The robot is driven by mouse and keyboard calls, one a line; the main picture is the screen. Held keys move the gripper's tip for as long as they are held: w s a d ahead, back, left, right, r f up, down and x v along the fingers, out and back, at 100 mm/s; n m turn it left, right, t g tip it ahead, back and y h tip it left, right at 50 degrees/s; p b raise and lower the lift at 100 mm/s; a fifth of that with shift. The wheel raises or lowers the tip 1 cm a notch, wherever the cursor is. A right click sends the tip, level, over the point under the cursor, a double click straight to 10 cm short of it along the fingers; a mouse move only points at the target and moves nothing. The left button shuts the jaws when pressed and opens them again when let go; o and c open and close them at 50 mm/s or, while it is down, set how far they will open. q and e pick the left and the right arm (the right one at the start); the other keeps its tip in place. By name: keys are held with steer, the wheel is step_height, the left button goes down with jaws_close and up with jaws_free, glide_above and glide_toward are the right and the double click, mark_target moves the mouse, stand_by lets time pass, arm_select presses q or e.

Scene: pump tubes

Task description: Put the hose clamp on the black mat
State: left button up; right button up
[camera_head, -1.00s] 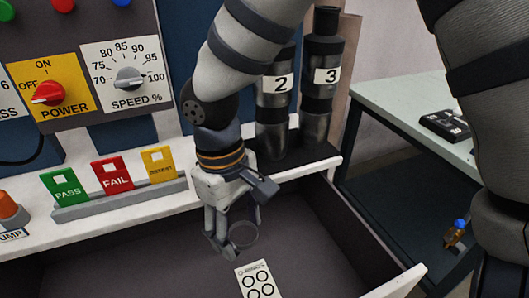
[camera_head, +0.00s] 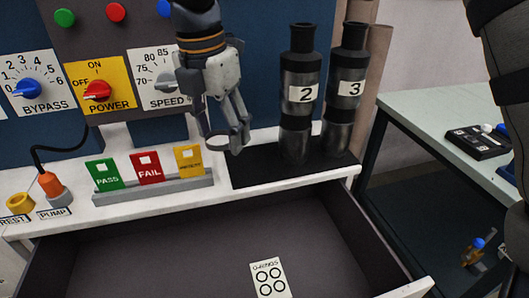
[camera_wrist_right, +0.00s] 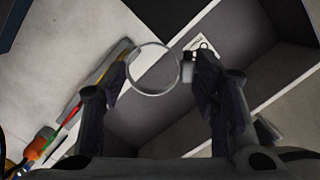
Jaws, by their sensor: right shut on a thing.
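The hose clamp is a thin metal ring (camera_wrist_right: 151,94), seen face-on between my fingertips in the right wrist view. My right gripper (camera_head: 228,143) is shut on it, and in the head view the ring is hard to make out against the fingers. The black mat (camera_head: 262,176) lies on the white counter, under tubes 2 and 3. My right fingertips show at the mat's left back corner in the head view, apparently above the counter; the exact height cannot be told. My left gripper is not in view.
Tube 2 (camera_head: 297,118) and tube 3 (camera_head: 343,112) stand upright on the mat, right of my gripper. A rack of PASS and FAIL cards (camera_head: 148,188) stands to the left. The open drawer (camera_head: 190,245) in front holds an O-rings card (camera_head: 269,278).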

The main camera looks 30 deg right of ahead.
glide_above(250, 163)
steer(key=a, duration=0.1)
steer(key=f, duration=0.7)
steer(key=shift+s+b, duration=0.3)
steer(key=shift+s, duration=0.05)
steer(key=shift+w+d+f, duration=0.1)
steer(key=shift+d+f, duration=0.05)
steer(key=shift+f, duration=0.8)
steer(key=shift+w+d+f, duration=0.1)
steer(key=shift+d+f, duration=0.05)
steer(key=shift+f, duration=0.75)
steer(key=shift+f, duration=0.2)
steer(key=o, duration=0.9)
steer(key=r, duration=0.4)
steer(key=a+r, duration=0.1)
steer(key=r, duration=0.7)
steer(key=shift+s+a+r, duration=0.15)
steer(key=shift+s, duration=0.25)
